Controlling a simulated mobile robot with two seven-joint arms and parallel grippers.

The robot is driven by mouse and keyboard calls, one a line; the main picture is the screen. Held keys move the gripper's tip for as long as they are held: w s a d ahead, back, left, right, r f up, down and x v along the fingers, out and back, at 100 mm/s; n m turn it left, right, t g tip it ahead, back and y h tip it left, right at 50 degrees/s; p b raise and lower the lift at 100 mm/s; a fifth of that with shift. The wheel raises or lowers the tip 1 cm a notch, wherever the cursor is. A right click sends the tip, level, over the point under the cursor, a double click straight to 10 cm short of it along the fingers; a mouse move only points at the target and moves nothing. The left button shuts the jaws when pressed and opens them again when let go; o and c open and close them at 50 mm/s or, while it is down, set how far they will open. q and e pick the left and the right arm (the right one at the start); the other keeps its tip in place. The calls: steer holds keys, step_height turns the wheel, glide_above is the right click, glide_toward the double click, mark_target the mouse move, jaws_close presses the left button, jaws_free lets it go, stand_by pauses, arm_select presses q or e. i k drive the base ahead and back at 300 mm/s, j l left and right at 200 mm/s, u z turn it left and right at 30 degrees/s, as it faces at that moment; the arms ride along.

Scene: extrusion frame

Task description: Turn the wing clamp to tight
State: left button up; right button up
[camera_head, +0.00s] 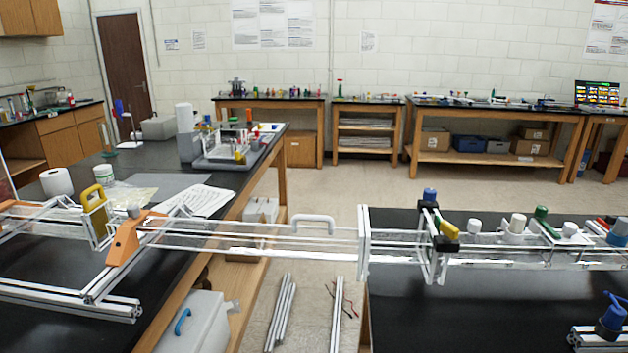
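I cannot tell for certain which part is the wing clamp. A yellow wing-shaped knob (449,229) sits on a black bracket (427,226) on the frame over the right table. A blue knob (430,195) is on top of that bracket. A separate blue part with a wing-like handle (612,316) sits on a short rail at the lower right, partly cut off by the picture edge. The aluminium extrusion frame (250,241) spans the gap between the two black tables. Neither of my grippers is in view.
White, green and blue fittings (543,220) line the right rail. Orange brackets (124,243) and a yellow handle (94,200) are on the left frame. A grey case (196,325) and loose rails (281,312) lie low between the tables.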

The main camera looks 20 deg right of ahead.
mark_target(450, 233)
steer(key=z, duration=2.2)
steer(key=j+u, duration=0.1)
steer(key=u, duration=0.15)
